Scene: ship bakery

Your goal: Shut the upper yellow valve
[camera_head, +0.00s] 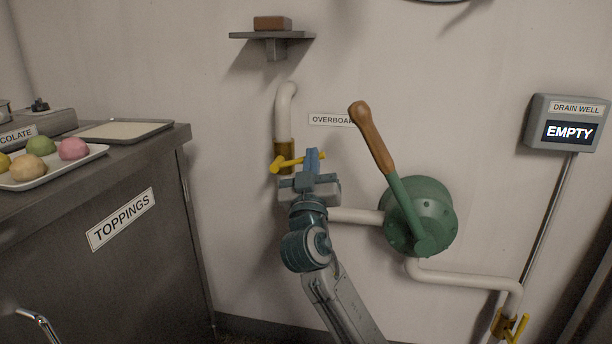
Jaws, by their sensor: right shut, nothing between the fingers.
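The upper yellow valve (284,163) sits on a brass body on the upright white pipe at the wall's middle. Its yellow handle lies nearly level, across the pipe, its right end slightly raised. My right gripper (313,160) is at the right part of the handle, with its fingers shut and empty. My left gripper is not in view.
A green pump (430,212) with a wooden-handled lever (371,138) stands right of my gripper. A lower yellow valve (516,328) is at bottom right. The drain well display (568,131) reads EMPTY. A toppings counter (150,146) stands left. A small shelf (272,35) is above.

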